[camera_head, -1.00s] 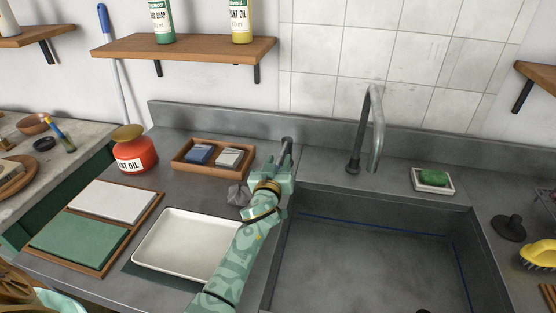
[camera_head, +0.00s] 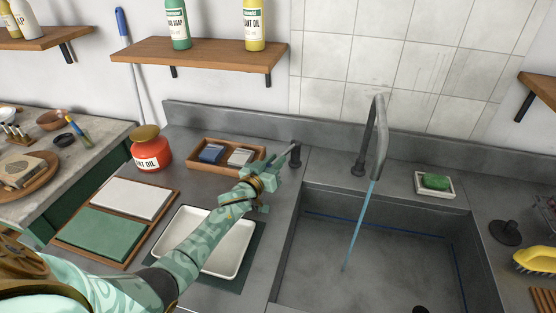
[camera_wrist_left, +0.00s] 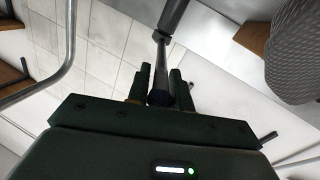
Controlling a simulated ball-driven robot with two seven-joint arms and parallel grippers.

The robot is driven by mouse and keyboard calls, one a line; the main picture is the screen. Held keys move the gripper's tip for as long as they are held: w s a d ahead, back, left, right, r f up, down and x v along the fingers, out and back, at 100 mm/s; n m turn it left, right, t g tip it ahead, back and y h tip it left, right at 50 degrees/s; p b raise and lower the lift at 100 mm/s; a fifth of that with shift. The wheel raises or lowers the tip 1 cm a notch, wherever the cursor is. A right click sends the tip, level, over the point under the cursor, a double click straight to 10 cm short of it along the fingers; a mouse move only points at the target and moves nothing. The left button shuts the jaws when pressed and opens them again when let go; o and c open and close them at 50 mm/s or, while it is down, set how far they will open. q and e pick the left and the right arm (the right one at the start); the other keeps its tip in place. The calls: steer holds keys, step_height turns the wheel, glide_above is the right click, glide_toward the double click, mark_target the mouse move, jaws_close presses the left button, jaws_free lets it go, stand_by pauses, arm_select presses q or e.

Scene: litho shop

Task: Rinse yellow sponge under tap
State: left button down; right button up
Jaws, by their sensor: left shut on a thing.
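The grey tap (camera_head: 378,130) stands behind the sink (camera_head: 375,255), and a thin blue stream of water (camera_head: 359,226) falls from its spout into the basin. My left gripper (camera_head: 280,162) is shut on the tap's lever (camera_head: 292,148), on the counter left of the sink. In the left wrist view, the dark lever (camera_wrist_left: 172,20) runs up from between the close fingers of my gripper (camera_wrist_left: 160,82). I cannot make out a yellow sponge; a yellow brush-like thing (camera_head: 537,260) lies at the right edge. My right gripper is not in view.
A green block sits in a soap dish (camera_head: 447,190) right of the tap. A wooden tray (camera_head: 206,165) with blue and pale blocks, a white tray (camera_head: 182,258) and a red jar (camera_head: 151,153) stand left. A dark stopper (camera_head: 505,231) lies right of the sink.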

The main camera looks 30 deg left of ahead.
arm_select(q)
steer(key=c, duration=1.4)
jaws_free()
steer(key=shift+c, duration=0.2)
steer(key=r+p, duration=0.1)
steer(key=r, duration=0.1)
steer(key=r+p, duration=0.2)
steer(key=shift+s+d+r, duration=0.15)
steer(key=shift+s+r, duration=0.05)
steer(key=s+d+r+p, duration=0.5)
steer(key=s+r, duration=0.3)
steer(key=s, duration=0.3)
steer(key=shift+s+d+r, duration=0.2)
steer(key=shift+s+d, duration=0.2)
steer(key=shift+d, duration=0.3)
